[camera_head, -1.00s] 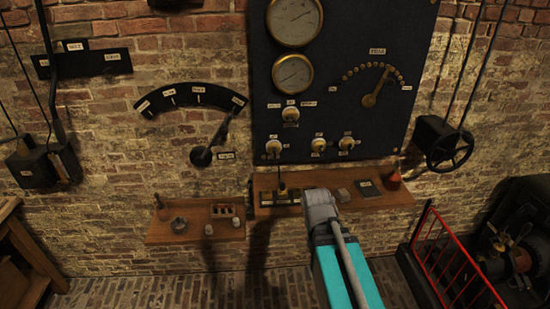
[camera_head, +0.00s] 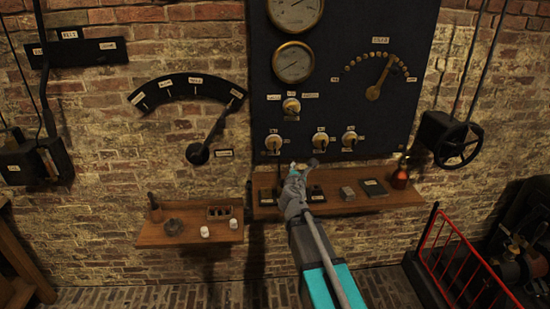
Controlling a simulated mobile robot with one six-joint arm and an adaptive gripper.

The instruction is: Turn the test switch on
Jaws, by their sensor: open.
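One knob (camera_head: 291,106) sits above a row of three: left (camera_head: 273,143), middle (camera_head: 320,140) and right (camera_head: 349,138). The labels are too small to read, so I cannot tell which control is the test switch. Small dark fittings (camera_head: 317,193) stand on the wooden shelf (camera_head: 400,199) below the panel. My gripper (camera_head: 302,168) is open in front of that shelf, just below the knob row. It hides part of the shelf and whatever stands behind it.
A lower shelf (camera_head: 165,239) at left holds two white jars (camera_head: 205,231) and small items. A lever (camera_head: 207,142) with a curved scale hangs left of the panel. At right are a red flask (camera_head: 400,177), a handwheel (camera_head: 458,146) and a red railing (camera_head: 460,255).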

